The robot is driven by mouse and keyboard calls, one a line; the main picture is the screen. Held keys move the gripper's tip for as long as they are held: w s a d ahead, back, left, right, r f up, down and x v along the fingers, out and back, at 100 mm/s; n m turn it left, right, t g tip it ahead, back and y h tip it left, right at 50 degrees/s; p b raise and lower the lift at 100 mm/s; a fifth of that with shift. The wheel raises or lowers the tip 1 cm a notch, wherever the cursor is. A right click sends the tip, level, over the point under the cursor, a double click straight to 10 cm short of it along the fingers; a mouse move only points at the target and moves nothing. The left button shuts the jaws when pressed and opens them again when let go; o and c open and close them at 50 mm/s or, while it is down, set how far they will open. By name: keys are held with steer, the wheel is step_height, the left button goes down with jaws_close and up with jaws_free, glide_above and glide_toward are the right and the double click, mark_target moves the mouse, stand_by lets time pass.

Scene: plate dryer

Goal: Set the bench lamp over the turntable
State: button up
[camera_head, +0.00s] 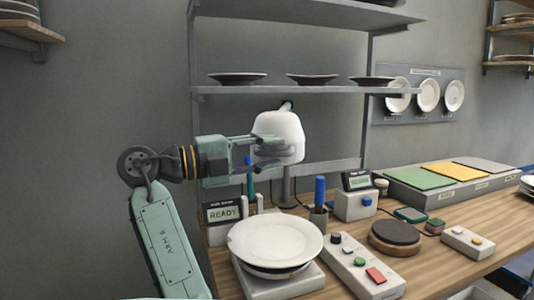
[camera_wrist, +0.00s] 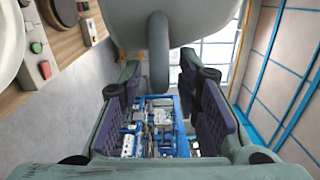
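The bench lamp (camera_head: 278,132) has a white dome shade above the left part of the bench, on a grey post (camera_head: 286,186). The turntable (camera_head: 396,234) is a dark brown disc on the bench, to the right of and below the lamp. My gripper (camera_head: 272,152) is at the shade's near left side and overlaps it. In the wrist view the pale shade (camera_wrist: 205,18) fills the top, with a grey handle-like bar (camera_wrist: 158,55) hanging down. My gripper's fingers (camera_wrist: 160,85) stand apart on either side of the bar; contact is not visible.
White plates (camera_head: 275,240) are stacked on a scale in front of the lamp. A button box (camera_head: 362,268) stands between them and the turntable. A shelf (camera_head: 300,90) with dark plates is behind. Coloured pads (camera_head: 455,172) lie at the right.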

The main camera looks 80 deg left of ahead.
steer(key=s+d, duration=0.1)
steer(key=s, duration=1.1)
steer(key=shift+d+f, duration=0.15)
steer(key=shift+d, duration=0.15)
